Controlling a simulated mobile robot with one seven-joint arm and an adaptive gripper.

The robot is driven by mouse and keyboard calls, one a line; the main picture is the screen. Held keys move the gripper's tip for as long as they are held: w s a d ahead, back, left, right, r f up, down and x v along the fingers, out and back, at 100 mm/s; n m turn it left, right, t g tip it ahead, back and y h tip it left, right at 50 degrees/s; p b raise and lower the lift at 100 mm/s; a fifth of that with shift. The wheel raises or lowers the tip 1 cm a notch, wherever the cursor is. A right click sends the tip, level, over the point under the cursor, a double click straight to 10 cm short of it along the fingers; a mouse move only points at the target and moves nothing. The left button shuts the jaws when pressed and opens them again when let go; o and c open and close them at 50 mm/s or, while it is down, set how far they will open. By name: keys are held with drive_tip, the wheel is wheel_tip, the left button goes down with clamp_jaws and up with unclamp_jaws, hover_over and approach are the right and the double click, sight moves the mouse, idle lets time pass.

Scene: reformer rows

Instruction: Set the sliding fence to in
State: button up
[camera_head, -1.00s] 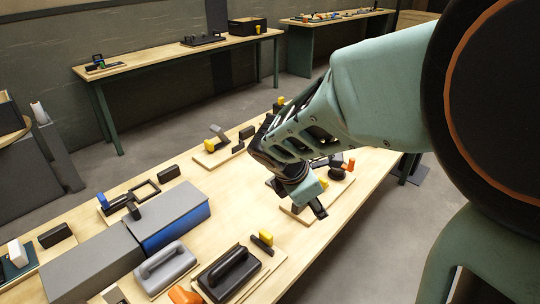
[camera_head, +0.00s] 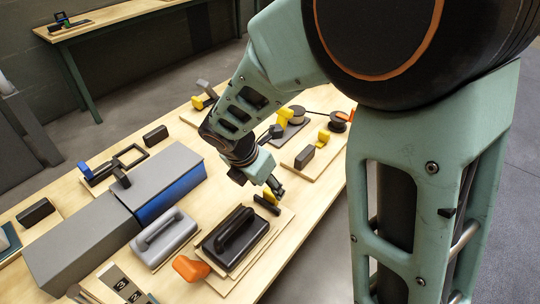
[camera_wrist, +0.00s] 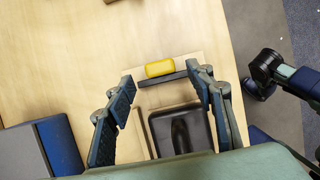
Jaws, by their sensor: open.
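The sliding fence appears to be the dark bar (camera_head: 266,205) on a thin wooden board, beside a black block with a handle (camera_head: 235,238). In the wrist view the bar (camera_wrist: 167,78) lies crosswise, with a yellow block (camera_wrist: 160,67) against its far side and the black block (camera_wrist: 180,130) on its near side. My gripper (camera_head: 273,188) is just above the bar's far end in the head view. In the wrist view my gripper (camera_wrist: 160,73) is open and empty, one finger by each end of the bar. Contact cannot be told. The yellow block is mostly hidden in the head view.
A grey handled block (camera_head: 163,238) and a grey box with a blue side (camera_head: 170,205) stand to the left. An orange knob (camera_head: 190,268) is near the front edge. A board with a yellow and a black block (camera_head: 305,158) lies beyond my gripper.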

sight(270, 192)
drive_tip(key=b+x, duration=0.1)
drive_tip(key=x, duration=0.4)
drive_tip(key=shift+w+f, duration=0.2)
drive_tip(key=shift+f, duration=0.1)
clamp_jaws()
